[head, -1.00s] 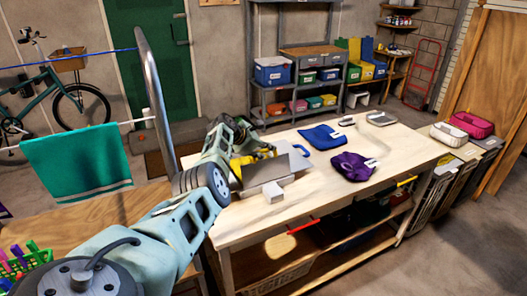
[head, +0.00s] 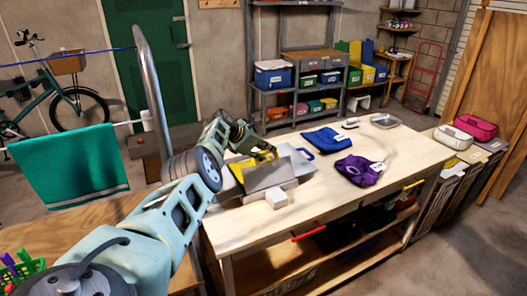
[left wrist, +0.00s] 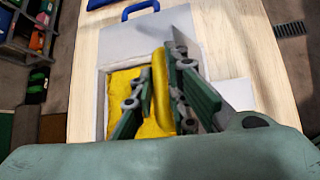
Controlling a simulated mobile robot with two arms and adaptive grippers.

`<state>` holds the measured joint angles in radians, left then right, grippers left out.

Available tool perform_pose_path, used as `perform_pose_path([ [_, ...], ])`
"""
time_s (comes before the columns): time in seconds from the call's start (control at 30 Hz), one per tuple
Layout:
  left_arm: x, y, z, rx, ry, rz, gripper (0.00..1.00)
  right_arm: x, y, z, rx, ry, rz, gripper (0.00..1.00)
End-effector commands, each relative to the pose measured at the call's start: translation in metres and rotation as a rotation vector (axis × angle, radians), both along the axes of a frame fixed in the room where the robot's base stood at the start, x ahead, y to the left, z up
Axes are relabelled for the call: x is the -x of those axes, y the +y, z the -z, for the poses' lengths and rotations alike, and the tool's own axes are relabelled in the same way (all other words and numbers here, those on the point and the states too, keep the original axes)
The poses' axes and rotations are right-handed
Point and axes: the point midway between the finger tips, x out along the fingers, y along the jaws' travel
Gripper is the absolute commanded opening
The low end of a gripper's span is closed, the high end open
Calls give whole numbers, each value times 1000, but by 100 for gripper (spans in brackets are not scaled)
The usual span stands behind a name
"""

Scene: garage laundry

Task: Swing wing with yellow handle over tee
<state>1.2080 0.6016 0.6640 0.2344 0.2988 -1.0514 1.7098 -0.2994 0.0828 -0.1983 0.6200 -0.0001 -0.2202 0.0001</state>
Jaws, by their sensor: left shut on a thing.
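My left gripper (left wrist: 160,100) is shut on the yellow handle (left wrist: 159,85) of a grey wing (left wrist: 207,62). The wing stands tilted up from the folding board, seen almost edge-on in the left wrist view; its broad face (head: 266,175) shows in the head view. A yellow cloth, seemingly the tee (left wrist: 121,92), lies flat on the board beside the handle. A blue handle (left wrist: 140,10) is on the board's far panel (left wrist: 130,38). In the head view my left gripper (head: 262,157) is partly hidden behind the wing. My right gripper is out of view.
A white block (head: 277,198) stands at the board's near side on the wooden table (head: 320,205). A teal towel (head: 72,165) hangs at left near a metal post.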

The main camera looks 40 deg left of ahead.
Motion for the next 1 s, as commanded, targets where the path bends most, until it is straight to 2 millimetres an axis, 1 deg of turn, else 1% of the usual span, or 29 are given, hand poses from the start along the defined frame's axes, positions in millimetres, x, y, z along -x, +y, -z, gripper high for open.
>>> perform_pose_path([
  [0.03,4,-11,16,10,31,24,0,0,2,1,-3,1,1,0],
  [0.2,4,-11,16,10,32,24,0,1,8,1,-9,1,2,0],
  [0.37,4,-11,16,10,32,24,0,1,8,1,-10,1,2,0],
  [0.4,4,-11,16,10,32,24,15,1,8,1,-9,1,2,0],
  [0.6,4,-10,15,10,31,21,32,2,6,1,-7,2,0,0],
  [1.0,4,-6,10,9,22,13,32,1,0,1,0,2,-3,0],
])
